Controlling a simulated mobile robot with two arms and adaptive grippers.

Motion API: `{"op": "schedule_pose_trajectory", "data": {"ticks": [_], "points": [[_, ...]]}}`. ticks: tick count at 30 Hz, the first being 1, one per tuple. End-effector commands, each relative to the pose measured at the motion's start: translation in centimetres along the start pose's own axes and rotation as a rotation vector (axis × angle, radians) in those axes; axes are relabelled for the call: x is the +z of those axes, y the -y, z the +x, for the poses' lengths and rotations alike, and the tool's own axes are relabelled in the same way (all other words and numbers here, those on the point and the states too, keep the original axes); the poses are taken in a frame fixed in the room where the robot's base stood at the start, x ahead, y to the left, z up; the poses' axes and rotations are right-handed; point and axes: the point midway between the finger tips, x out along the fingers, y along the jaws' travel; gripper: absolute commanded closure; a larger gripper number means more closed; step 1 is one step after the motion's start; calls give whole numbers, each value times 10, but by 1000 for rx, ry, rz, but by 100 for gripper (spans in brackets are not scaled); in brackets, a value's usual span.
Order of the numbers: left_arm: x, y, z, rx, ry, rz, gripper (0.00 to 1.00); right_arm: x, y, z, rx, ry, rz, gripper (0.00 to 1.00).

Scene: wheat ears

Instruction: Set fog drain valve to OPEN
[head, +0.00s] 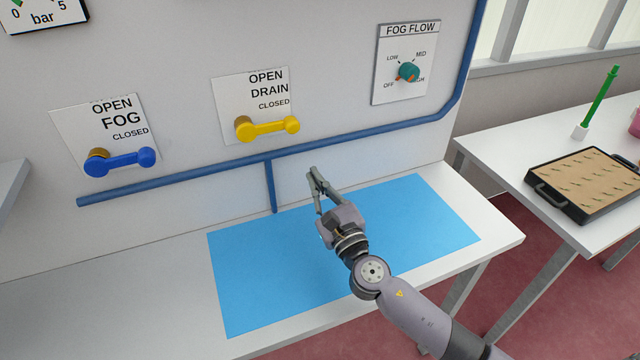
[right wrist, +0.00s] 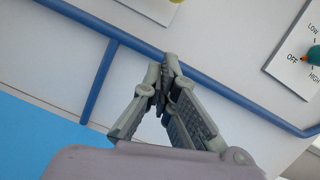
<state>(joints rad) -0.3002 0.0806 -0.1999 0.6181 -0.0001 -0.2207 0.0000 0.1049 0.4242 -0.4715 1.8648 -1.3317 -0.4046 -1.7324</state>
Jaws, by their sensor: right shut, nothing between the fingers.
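The drain valve has a yellow lever handle (head: 268,128) on a white plate labelled OPEN, DRAIN, CLOSED (head: 232,98). The handle points right from its pivot, nearly level, beside and a little below the word CLOSED. My right gripper (head: 314,177) is shut and empty in front of the wall, below and right of the yellow handle, apart from it. In the right wrist view its fingertips (right wrist: 167,68) meet in front of the blue pipe; a bit of yellow shows at the top edge. My left gripper is not in view.
A blue fog lever (head: 120,163) is left of the drain valve. A FOG FLOW dial (head: 408,72) is at upper right. A blue pipe (head: 380,134) runs along the wall below the valves. A blue mat (head: 250,290) covers the bench. A tray (head: 545,187) stands on the right table.

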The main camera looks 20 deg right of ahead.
Motion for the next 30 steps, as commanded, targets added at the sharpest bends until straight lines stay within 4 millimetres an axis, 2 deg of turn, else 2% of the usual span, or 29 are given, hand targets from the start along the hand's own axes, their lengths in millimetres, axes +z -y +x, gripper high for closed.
{"op": "schedule_pose_trajectory", "data": {"ticks": [1,3,7,8,12,16,30], "points": [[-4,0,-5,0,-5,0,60,4,1,14,-1,3,1,100],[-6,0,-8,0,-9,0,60,4,1,30,-2,2,1,100],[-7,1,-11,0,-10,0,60,3,0,57,-1,2,2,100],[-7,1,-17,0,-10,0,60,10,1,60,1,2,2,100],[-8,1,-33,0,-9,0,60,28,1,61,2,0,2,100],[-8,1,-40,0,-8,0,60,36,0,63,1,0,0,100],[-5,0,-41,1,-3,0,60,39,0,64,0,0,1,100]]}}
